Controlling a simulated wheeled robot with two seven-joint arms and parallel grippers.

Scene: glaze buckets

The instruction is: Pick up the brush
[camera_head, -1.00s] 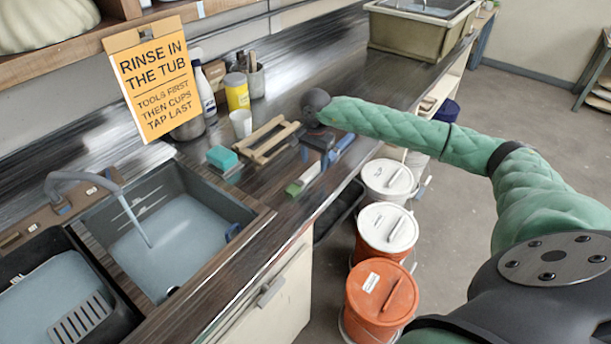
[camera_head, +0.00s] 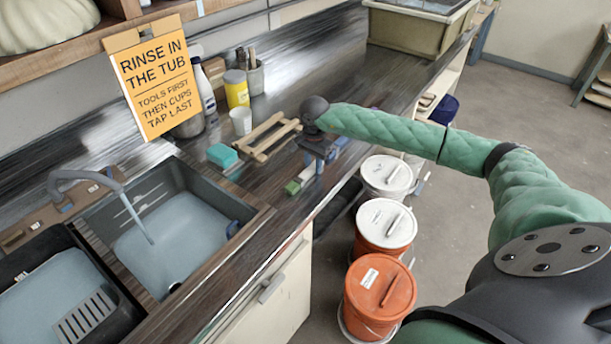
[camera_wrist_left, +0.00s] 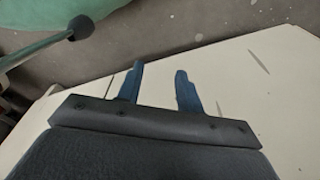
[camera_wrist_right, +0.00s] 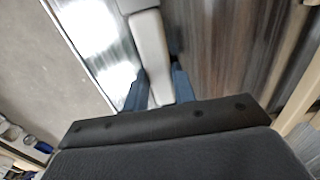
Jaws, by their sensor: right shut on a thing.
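The brush (camera_wrist_right: 151,58) shows in the right wrist view as a long pale grey bar between the two blue fingers of my right gripper (camera_wrist_right: 157,88). My right gripper is shut on it. In the head view the gripper (camera_head: 319,163) points down over the counter near its front edge. A green and pale end (camera_head: 293,187) shows beside the fingers, low at the counter; the gripper hides much of the rest. I cannot tell whether the brush touches the counter. My left gripper (camera_wrist_left: 160,88) is open and empty in the left wrist view, above a pale surface.
A wooden rack (camera_head: 269,137) and teal sponge (camera_head: 222,155) lie left of the right gripper. A white cup (camera_head: 241,121) and yellow tub (camera_head: 237,89) stand behind. The water-filled sink (camera_head: 172,240) is at left. Lidded buckets (camera_head: 386,222) stand on the floor below the counter edge.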

